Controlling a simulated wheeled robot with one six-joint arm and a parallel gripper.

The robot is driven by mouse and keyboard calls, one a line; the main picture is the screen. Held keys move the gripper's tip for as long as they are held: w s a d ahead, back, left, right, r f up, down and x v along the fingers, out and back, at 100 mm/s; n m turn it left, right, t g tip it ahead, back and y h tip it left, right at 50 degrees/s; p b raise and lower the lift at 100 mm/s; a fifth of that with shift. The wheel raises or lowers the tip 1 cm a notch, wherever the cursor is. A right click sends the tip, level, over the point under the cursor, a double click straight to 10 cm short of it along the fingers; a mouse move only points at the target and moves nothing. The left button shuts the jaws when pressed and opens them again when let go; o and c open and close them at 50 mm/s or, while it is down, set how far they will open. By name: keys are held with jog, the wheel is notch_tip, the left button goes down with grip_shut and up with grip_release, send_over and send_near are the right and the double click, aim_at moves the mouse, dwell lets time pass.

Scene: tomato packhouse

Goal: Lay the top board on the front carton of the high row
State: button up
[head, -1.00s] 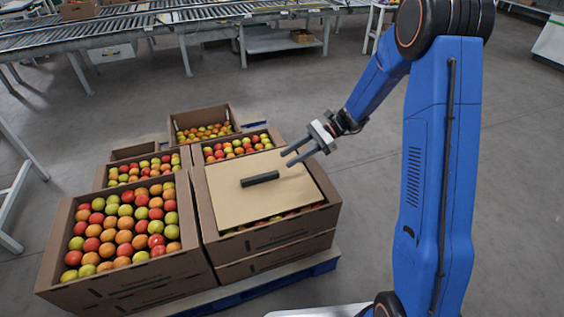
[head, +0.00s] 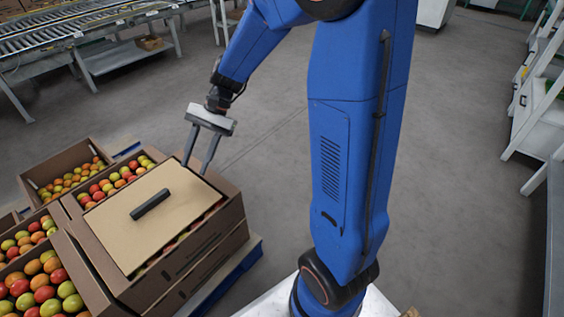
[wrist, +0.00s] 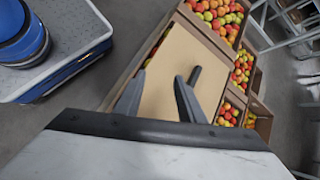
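The top board (head: 120,215), a tan flat sheet with a black bar handle (head: 151,204), lies on the front right carton (head: 205,250). Tomatoes show along its right-front edge. It also shows in the wrist view (wrist: 168,85), with its handle (wrist: 195,75) behind the right finger. My gripper (head: 196,168) is open, with nothing between its fingers. It hangs near the board's far right edge, apart from the handle. In the wrist view the fingers (wrist: 160,76) are spread over the board in the picture. Their height above it is hard to tell.
Open cartons of tomatoes stand beside and behind, including a front left one (head: 55,285) and a back one (head: 72,175). They stand on a blue pallet (head: 228,275). Roller conveyors (head: 70,30) are at the back left. White racks (head: 540,115) stand right. The floor between is clear.

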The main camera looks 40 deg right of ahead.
jog(key=s+d+r+n+t+h, duration=0.3)
jog(key=s+d, duration=0.4)
jog(key=s, duration=0.3)
jog(key=s+d+r+n+t+h, duration=0.4)
jog(key=s+d+n, duration=0.2)
jog(key=s, duration=0.5)
jog(key=shift+d+r+h, duration=0.35)
jog(key=shift+d+h, duration=0.05)
jog(key=shift+d, duration=0.35)
